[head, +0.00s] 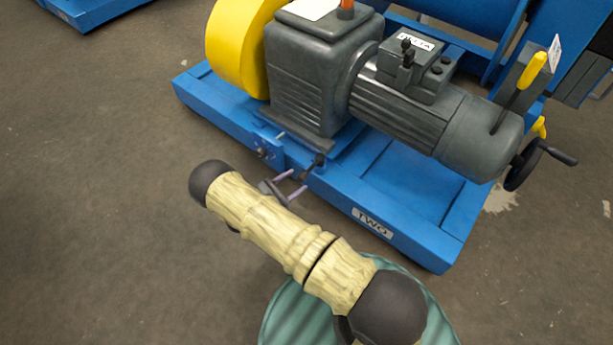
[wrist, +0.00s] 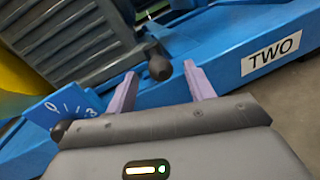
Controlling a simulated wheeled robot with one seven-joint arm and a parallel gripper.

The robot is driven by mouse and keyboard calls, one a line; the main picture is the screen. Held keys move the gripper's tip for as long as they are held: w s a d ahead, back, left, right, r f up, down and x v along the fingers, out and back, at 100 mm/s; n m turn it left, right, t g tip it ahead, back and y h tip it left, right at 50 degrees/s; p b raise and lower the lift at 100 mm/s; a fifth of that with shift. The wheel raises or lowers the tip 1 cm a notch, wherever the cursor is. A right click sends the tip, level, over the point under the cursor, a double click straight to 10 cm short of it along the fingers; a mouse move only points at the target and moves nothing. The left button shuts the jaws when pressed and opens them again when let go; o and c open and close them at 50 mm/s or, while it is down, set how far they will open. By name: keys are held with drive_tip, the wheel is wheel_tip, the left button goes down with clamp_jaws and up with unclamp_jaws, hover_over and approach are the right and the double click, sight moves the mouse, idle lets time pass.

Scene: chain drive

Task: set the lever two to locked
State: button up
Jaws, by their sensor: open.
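A blue machine base (head: 195,92) carries a plate reading TWO (head: 372,223), which also shows in the wrist view (wrist: 271,52). A short lever with a dark round knob (head: 319,159) stands at the base's near edge, left of that plate. In the wrist view the knob (wrist: 159,68) appears between my open fingertips (wrist: 160,78), with a gap on both sides. A blue marked plate (wrist: 66,108) is at the left; its marks are only partly readable. In the head view my gripper (head: 297,181) is open beside the lever. I cannot tell the lever's setting.
A grey gearbox and motor (head: 395,112) sit on the base above the lever, beside a yellow guard (head: 236,45). A handwheel (head: 524,166) and a yellow-handled lever (head: 533,70) are at the right.

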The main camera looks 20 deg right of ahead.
sight(306, 174)
drive_tip(key=b+x, duration=0.1)
drive_tip(key=x, duration=0.3)
drive_tip(key=shift+w+d+f, duration=0.1)
drive_tip(key=shift+d+f, duration=0.05)
drive_tip(key=shift+d, duration=0.1)
drive_tip(key=shift+w+d+b, duration=0.3)
drive_tip(key=shift+d+b, duration=0.1)
drive_tip(key=shift+d, duration=0.2)
clamp_jaws()
